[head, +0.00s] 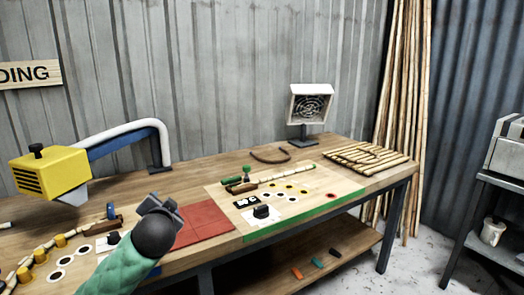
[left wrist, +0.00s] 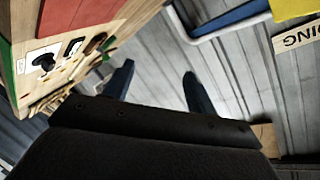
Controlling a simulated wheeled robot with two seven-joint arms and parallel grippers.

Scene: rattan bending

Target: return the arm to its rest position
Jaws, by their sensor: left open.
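My left arm comes in from the lower left of the head view, in a green sleeve. Its gripper (head: 160,206) is above the workbench (head: 222,262), near the left edge of a red mat (head: 205,222). In the left wrist view the two fingers (left wrist: 158,90) stand apart with nothing between them, so it is open and empty. That view is tilted, with the bench at the upper left and the grey wall behind the fingers. My right gripper is not in view.
A yellow lamp-like head on a blue and white arm (head: 125,135) stands at the left. A slatted rack (head: 365,157) and a fan heater (head: 311,106) are farther back. Poles (head: 400,110) lean at the right.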

